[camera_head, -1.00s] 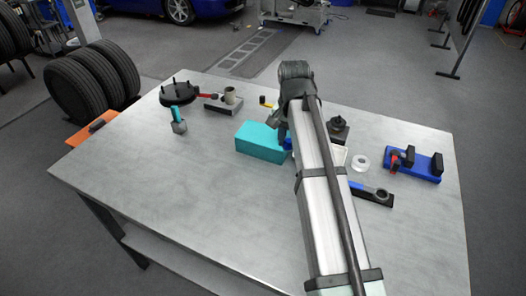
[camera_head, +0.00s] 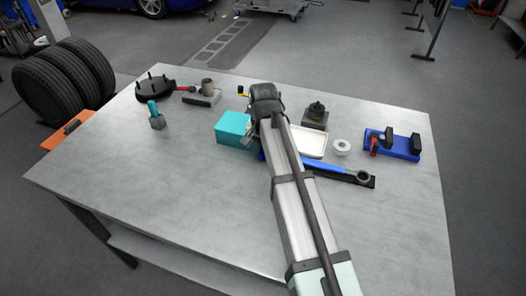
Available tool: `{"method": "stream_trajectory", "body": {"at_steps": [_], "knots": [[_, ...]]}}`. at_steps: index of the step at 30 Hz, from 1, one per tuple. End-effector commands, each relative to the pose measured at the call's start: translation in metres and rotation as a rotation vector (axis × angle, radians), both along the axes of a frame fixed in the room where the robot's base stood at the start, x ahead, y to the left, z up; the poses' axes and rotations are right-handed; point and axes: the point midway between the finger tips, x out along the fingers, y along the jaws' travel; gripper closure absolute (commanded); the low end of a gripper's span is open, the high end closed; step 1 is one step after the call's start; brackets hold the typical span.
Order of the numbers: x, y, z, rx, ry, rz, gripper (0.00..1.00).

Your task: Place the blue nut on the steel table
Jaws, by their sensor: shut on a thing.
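My gripper (camera_head: 250,138) points down beside the right end of the teal box (camera_head: 232,126). It is mostly hidden behind my own wrist and forearm. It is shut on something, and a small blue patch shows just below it. I cannot tell whether that patch is the blue nut or the end of the blue-handled wrench (camera_head: 325,167). No other loose blue nut shows. The steel table (camera_head: 150,215) is a wide grey top, bare at its left and front.
A white tray (camera_head: 312,154), a white ring (camera_head: 342,147), a dark block with a knob (camera_head: 315,117) and a blue fixture (camera_head: 402,145) stand right of my arm. A black studded hub (camera_head: 154,91), a grey block with a cylinder (camera_head: 202,99) and a teal-handled tool (camera_head: 156,117) stand at the left.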

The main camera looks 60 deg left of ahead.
Motion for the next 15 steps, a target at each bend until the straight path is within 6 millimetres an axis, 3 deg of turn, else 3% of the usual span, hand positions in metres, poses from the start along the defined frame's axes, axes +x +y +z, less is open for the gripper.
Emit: {"method": "stream_trajectory", "body": {"at_steps": [13,14,15], "knots": [[0.0001,0.0001,-0.0072,0.001,-0.001,0.000,1.00],[0.0001,0.0001,-0.0075,0.001,-0.001,0.000,0.71],[0.0001,0.0002,-0.0072,0.001,0.000,0.000,0.67]]}}
